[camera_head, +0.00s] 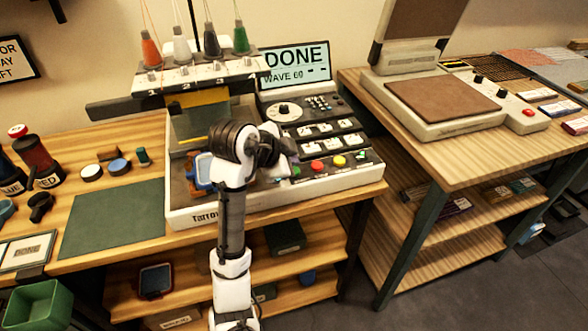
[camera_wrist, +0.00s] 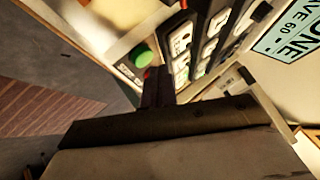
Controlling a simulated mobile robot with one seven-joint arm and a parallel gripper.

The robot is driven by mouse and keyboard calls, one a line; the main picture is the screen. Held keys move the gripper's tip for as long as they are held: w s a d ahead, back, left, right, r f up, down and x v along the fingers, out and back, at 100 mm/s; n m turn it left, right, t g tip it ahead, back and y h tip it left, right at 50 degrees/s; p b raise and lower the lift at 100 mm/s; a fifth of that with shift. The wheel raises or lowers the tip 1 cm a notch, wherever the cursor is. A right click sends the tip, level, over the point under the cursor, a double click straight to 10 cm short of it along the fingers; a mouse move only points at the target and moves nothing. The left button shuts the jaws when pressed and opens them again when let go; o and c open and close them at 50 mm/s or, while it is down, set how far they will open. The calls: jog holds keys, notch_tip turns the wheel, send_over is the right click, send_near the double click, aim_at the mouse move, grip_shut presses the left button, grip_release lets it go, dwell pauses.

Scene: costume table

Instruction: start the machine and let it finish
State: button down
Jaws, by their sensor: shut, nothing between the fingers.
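The embroidery machine (camera_head: 205,212) stands on the wooden table, its control panel on the right side. Its screen (camera_head: 296,65) reads "DONE" and "WAVE 60"; part of it shows in the wrist view (camera_wrist: 287,30). A green button (camera_head: 296,171), a red button (camera_head: 317,165) and a yellow button (camera_head: 340,161) sit along the panel's front. The green button is large in the wrist view (camera_wrist: 143,58). My gripper (camera_head: 284,152) is shut and empty, over the panel close to the green button; I cannot tell whether it touches. A blue hoop frame (camera_head: 204,172) lies left of my gripper.
Thread cones, including an orange one (camera_head: 151,52), stand on top of the machine. A green mat (camera_head: 115,218) lies to the left. A heat press (camera_head: 440,105) stands on the right table. A green bin (camera_head: 40,305) is at lower left.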

jog(key=shift+f, duration=0.15)
jog(key=shift+f, duration=0.3)
